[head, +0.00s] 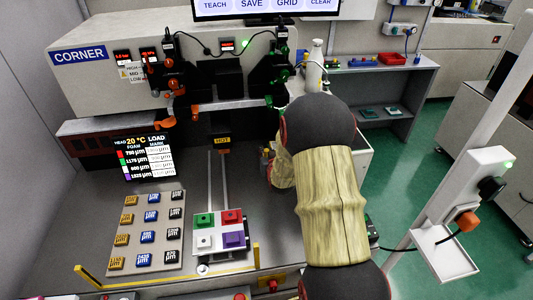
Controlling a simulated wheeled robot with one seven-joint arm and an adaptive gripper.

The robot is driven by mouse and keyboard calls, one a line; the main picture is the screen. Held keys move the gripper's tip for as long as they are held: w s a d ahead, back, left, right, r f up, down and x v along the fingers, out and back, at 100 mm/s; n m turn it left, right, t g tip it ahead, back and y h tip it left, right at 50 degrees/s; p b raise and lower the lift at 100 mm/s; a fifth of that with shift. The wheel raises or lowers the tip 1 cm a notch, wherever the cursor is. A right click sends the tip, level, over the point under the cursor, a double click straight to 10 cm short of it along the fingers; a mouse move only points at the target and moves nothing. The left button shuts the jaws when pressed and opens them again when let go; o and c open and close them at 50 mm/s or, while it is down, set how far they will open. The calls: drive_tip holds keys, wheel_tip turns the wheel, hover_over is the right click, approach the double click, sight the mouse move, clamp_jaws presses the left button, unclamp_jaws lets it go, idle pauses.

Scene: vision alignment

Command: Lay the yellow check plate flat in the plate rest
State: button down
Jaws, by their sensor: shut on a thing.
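My arm (330,205) fills the middle right of the head view, and a pale wrist-side part (283,172) shows at its left. My gripper is not clearly seen; the arm appears to hide it and anything it holds. I cannot make out the yellow check plate. I cannot identify the plate rest for certain. A thin yellow angled rail (165,284) lies along the bench front, and it looks like an edge strip, not a plate.
A board of labelled blocks (146,249) stands at the left of the bench. Beside it is a white-framed plate with green, red, white and purple squares (218,252). The grey machine (110,65) stands behind. A white tray on a post (446,262) is at the right.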

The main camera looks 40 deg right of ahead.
drive_tip(key=shift+f, duration=0.25)
drive_tip(key=c, duration=1.7)
unclamp_jaws()
drive_tip(key=shift+o, duration=0.4)
drive_tip(key=shift+s, duration=0.1)
drive_tip(key=v, duration=1.2)
